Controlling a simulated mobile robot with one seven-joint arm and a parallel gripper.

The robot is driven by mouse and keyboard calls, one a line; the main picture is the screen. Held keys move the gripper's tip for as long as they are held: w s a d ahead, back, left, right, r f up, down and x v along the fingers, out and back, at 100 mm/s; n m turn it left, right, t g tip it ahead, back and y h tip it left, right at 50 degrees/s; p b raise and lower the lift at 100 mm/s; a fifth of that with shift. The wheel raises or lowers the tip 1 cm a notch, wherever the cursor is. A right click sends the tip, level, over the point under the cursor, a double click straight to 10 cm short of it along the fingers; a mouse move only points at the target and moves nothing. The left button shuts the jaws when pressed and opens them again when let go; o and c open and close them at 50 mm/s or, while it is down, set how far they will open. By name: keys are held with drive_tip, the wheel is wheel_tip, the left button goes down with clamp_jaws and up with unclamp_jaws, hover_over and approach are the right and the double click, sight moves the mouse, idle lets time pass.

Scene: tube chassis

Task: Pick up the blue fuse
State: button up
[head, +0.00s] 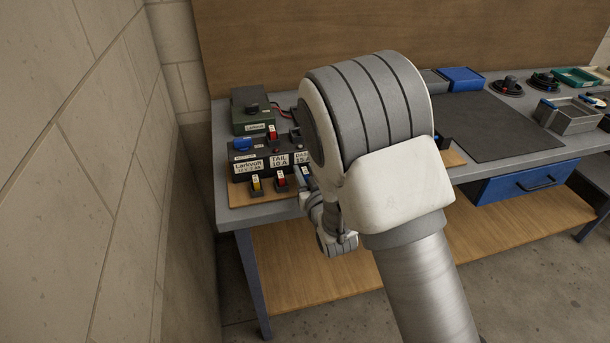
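A small blue piece (306,172), which looks like the blue fuse, shows at the front of the fuse board below the "DAS 15 A" label, partly covered by my arm. A yellow fuse (256,183) and a red fuse (281,179) stand upright in dark holders to its left. The wrist end of my arm (318,208) is beside the blue piece, at the bench's front edge. My gripper's fingers cannot be made out; whether they touch the blue piece is hidden.
A dark mat (490,125), blue bin (461,79) and grey tray (572,117) lie to the right. A block wall (90,150) is close at left.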

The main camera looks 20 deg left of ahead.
drive_tip(key=shift+w+a, duration=0.15)
drive_tip(key=shift+w, duration=0.1)
clamp_jaws()
drive_tip(key=shift+r, duration=0.1)
